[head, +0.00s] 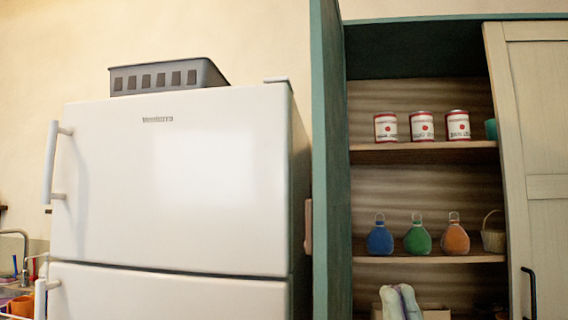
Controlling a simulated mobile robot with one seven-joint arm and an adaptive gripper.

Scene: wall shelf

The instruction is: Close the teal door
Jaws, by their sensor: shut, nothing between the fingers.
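The teal door (331,170) stands swung out at the left side of the wall shelf, seen nearly edge-on. A pale pinkish handle-like piece (308,227) shows at its left, beside the fridge. The shelf opening to its right is uncovered. My gripper is not in view.
A white fridge (170,190) with a grey basket (165,77) on top stands close left of the teal door. A cream door (535,130) with a dark handle (529,290) covers the shelf's right side. Inside are several cans and bottles, including a blue bottle (380,240).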

